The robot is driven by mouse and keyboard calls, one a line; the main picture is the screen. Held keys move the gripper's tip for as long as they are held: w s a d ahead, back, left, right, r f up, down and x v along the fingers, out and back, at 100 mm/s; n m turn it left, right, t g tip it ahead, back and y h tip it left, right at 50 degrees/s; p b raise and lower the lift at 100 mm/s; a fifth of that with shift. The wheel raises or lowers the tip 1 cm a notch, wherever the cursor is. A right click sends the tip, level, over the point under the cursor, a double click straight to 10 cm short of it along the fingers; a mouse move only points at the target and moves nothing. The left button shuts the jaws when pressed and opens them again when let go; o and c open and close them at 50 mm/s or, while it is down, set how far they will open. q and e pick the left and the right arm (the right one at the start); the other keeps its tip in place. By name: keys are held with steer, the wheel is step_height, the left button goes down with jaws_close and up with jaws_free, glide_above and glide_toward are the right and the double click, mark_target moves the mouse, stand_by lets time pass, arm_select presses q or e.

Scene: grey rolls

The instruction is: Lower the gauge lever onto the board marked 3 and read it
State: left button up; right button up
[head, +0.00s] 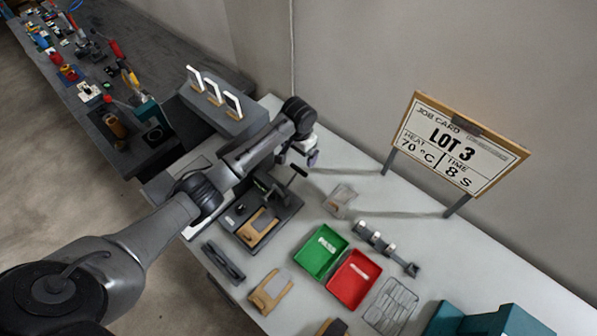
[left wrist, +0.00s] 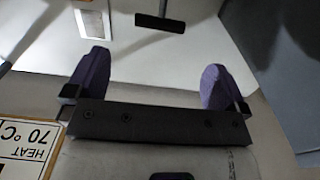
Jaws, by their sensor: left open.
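The gauge (head: 240,212) is a dark fixture on the table, left of centre in the head view. A tan board (head: 258,228) sits on its base; I cannot read a 3 on it. A black T-shaped lever handle (head: 298,171) stands raised at the gauge's back right; it seems to show in the left wrist view (left wrist: 160,22), beyond the fingertips. My left gripper (head: 306,156) is just behind the handle, apart from it as far as I can tell. Its purple fingers are wide apart and empty in the left wrist view (left wrist: 152,80). My right gripper is in neither view.
A green tray (head: 320,251) and a red tray (head: 354,280) lie right of the gauge, with a wire rack (head: 391,306) beyond. Another tan board (head: 270,291) lies in front. A job card (head: 457,144) reads LOT 3, 70 °C, 8 S.

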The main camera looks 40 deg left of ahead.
mark_target(299, 168)
arm_select(q)
step_height(299, 168, down, 12)
steer(key=shift+f+b, duration=0.15)
steer(key=shift+b, duration=0.5)
steer(key=shift+c, duration=0.3)
